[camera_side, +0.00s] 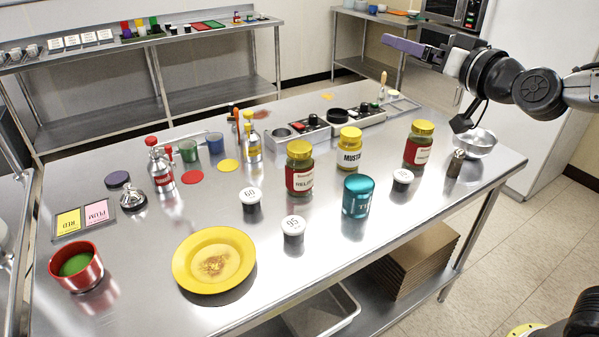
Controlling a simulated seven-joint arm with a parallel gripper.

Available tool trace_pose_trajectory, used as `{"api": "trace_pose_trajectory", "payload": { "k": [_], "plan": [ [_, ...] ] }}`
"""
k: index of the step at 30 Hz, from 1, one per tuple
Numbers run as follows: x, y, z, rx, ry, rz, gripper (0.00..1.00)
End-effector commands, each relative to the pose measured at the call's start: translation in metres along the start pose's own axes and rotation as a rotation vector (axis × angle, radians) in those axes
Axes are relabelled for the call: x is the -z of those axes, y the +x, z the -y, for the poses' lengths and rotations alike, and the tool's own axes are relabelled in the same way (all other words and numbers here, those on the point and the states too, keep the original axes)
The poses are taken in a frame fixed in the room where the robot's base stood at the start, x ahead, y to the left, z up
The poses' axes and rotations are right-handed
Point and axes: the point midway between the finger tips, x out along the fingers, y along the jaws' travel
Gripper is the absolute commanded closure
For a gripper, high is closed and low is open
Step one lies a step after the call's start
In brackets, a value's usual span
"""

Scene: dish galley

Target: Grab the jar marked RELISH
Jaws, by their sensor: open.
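The jar marked RELISH (300,180) stands upright near the middle of the steel table, with a yellow lid, green contents and a red-and-white label. The yellow jar marked MUSTARD (349,150), its label partly turned away, stands behind it to the right. A similar jar with a red label (417,147) stands further right; its wording is too small to read. My gripper (415,50) is at the upper right, raised above the far right of the table, with purple fingers. It is open and empty, well apart from all the jars.
A teal can (357,197) and small white-lidded pots (293,235) stand in front of the RELISH jar. A yellow plate (214,262) lies front left. A metal bowl (475,144) sits at the right edge.

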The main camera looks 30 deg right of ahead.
Motion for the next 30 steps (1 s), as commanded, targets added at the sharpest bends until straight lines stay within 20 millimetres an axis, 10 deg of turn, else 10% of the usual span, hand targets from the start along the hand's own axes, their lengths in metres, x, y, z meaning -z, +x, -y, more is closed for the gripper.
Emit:
{"api": "trace_pose_trajectory", "payload": {
  "k": [5,12,21,30],
  "plan": [
    [-0.028,0.064,0.004,-0.120,0.025,-0.131,0.00],
    [-0.120,0.109,0.013,-0.285,-0.047,-0.220,0.00],
    [-0.280,0.112,0.042,-0.308,-0.212,-0.107,0.00],
    [-0.323,0.115,0.054,-0.262,-0.263,-0.048,0.00]
  ]
}}
